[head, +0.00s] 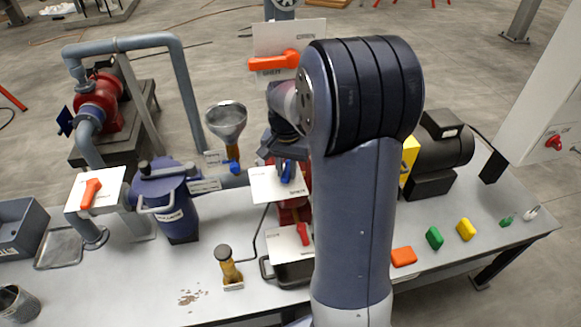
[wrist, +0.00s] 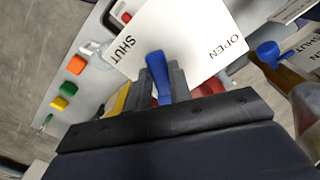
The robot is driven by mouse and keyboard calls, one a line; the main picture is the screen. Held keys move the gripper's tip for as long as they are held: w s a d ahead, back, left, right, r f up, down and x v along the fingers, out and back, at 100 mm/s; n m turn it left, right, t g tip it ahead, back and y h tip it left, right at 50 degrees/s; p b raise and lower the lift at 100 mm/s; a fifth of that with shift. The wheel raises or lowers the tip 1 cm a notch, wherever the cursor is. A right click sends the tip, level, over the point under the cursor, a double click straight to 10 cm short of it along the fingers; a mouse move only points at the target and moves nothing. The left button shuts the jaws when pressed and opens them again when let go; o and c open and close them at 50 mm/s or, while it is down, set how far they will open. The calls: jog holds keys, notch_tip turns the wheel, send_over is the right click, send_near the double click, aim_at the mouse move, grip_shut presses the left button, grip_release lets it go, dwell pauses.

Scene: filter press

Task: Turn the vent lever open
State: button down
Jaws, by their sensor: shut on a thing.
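A blue lever (head: 287,170) stands on a white label plate (head: 263,188) in the middle of the bench. In the wrist view the lever (wrist: 155,66) points up between the word SHUT on the left and OPEN on the right of the plate (wrist: 190,35). It lies between the two words, a little nearer SHUT. My gripper (wrist: 161,82) is shut on the lever, with one dark finger on each side. In the head view my gripper (head: 285,157) is partly hidden by my arm. The lever's pivot is hidden by the fingers.
An orange lever (head: 275,62) on a plate stands above and behind. A red lever (head: 303,234) is just below, and a smaller blue lever (head: 233,166) sits left by a funnel (head: 227,120). A blue lidded vessel (head: 172,205) stands left.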

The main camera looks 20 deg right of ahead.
jog(key=m, duration=0.3)
jog(key=shift+w+a, duration=0.35)
jog(key=shift+w, duration=0.05)
jog(key=shift+w+a+m+p, duration=0.1)
jog(key=shift+w+m+p, duration=0.3)
jog(key=shift+m, duration=1.15)
jog(key=shift+w+a+m+p, duration=0.15)
jog(key=shift+w+m, duration=0.5)
jog(key=shift+m, duration=0.95)
jog(key=shift+w+a+m+p, duration=0.15)
jog(key=shift+w+m, duration=0.4)
jog(key=shift+m, duration=1)
jog(key=c, duration=1.3)
grip_release()
